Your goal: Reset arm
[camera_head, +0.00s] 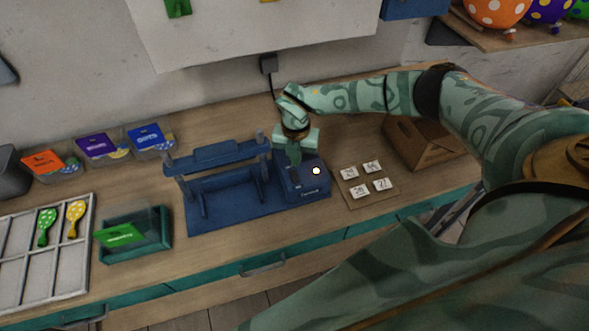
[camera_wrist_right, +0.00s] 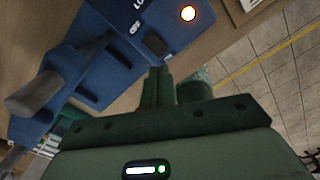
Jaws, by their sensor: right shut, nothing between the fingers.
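My right gripper (camera_head: 295,153) is shut and empty. In the head view it hangs just above the blue printing machine (camera_head: 308,180), over the box part with a small lit round button (camera_head: 316,170). In the right wrist view the shut fingers (camera_wrist_right: 158,82) point at the blue machine (camera_wrist_right: 120,45), beside its small dark panel, and the lit button (camera_wrist_right: 188,13) glows beyond them. I cannot tell whether the fingertips touch the machine. My right arm (camera_head: 385,97) reaches in from the right. My left gripper does not show.
Several white printed tiles lie on a small board (camera_head: 357,205) right of the machine. A cardboard box (camera_head: 425,145) stands behind them, near my right arm. A green tray (camera_head: 135,250), a divided white tray (camera_head: 65,285) with two balloons, and several labelled bins (camera_head: 103,145) stand at the left.

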